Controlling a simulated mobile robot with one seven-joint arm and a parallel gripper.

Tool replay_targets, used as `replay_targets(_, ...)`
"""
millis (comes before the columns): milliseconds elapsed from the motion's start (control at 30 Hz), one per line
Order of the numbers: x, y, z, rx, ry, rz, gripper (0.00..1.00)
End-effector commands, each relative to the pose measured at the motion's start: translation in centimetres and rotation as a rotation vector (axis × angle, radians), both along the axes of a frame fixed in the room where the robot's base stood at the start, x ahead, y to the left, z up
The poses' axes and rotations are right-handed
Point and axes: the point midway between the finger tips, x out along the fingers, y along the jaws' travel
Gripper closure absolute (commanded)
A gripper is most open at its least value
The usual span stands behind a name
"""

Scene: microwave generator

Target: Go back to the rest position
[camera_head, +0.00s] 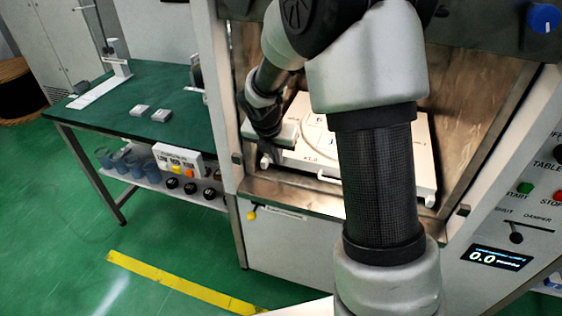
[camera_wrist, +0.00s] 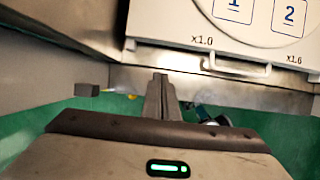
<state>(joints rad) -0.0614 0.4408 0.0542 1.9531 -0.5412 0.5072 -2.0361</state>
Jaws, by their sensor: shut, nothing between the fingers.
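My arm spans the middle of the head view and reaches into the open chamber of the microwave generator (camera_head: 290,198). My gripper (camera_head: 273,158) is at the chamber's left front, beside the white tray. In the wrist view my gripper (camera_wrist: 160,78) has its fingers together with nothing between them. The fingertips are near the tray's front edge, left of its white handle (camera_wrist: 236,68). I cannot tell whether they touch anything. The white tray (camera_head: 421,160) lies in the chamber, marked with numbers and a circle; my arm hides part of it.
A green-topped table (camera_head: 110,97) stands at the left, with small white blocks and a lower shelf of jars. The machine's right panel has START and STOP buttons, a damper lever (camera_head: 516,237) and a display (camera_head: 496,257) reading 0.0.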

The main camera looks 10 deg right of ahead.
Motion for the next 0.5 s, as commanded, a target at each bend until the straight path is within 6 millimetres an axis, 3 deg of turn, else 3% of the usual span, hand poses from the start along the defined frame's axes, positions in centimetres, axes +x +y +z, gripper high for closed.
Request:
replay_targets(100,-0.6,0.3,1.8,0.000,0.000,0.000,1.00)
replay_targets(367,-1.1,0.7,2.9,0.000,0.002,0.000,1.00)
replay_targets(500,-2.0,0.3,4.7,0.035,-0.031,-0.109,1.00)
